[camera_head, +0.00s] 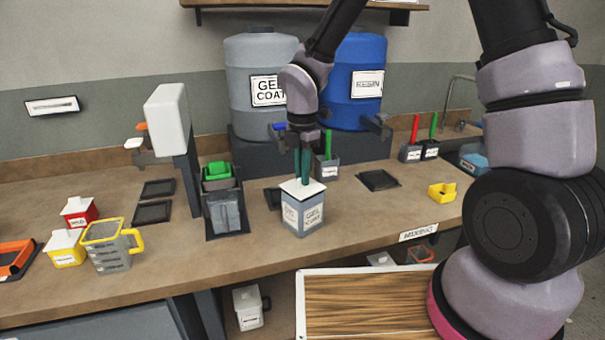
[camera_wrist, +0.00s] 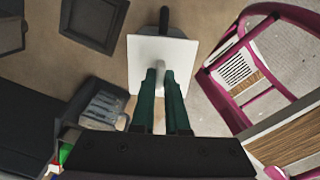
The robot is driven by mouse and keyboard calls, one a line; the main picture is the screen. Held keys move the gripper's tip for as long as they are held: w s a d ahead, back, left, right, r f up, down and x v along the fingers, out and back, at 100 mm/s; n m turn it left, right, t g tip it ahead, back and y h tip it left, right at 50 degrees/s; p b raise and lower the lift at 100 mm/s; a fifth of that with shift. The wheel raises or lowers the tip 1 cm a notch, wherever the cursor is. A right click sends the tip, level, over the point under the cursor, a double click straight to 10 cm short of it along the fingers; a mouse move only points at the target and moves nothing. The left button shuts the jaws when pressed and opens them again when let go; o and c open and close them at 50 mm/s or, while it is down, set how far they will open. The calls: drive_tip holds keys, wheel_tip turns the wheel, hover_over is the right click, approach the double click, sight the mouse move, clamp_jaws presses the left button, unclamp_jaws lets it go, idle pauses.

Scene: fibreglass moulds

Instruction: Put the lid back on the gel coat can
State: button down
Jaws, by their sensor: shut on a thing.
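The gel coat can (camera_head: 303,213) is a grey square can with white labels, standing on the bench near its front edge. The white square lid (camera_head: 314,186) is at the can's top, and I cannot tell whether it is fully seated. In the wrist view the lid (camera_wrist: 140,52) covers the can's opening, and a dark handle shows past its top edge. My gripper (camera_head: 303,178) points down from above with green fingers. In the wrist view my gripper (camera_wrist: 161,76) is shut on the lid's small knob. The can's body is mostly hidden there.
A dark caddy with a clear cup (camera_head: 225,212) stands left of the can. A grey jug with yellow handle (camera_head: 110,246) and small red (camera_head: 80,212) and yellow (camera_head: 64,249) tubs sit farther left. A black tray (camera_head: 378,180) lies right, with bare bench around it.

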drive_tip(key=shift+c, duration=1.8)
unclamp_jaws()
drive_tip(key=shift+r, duration=3.5)
clamp_jaws()
drive_tip(key=shift+f, duration=0.2)
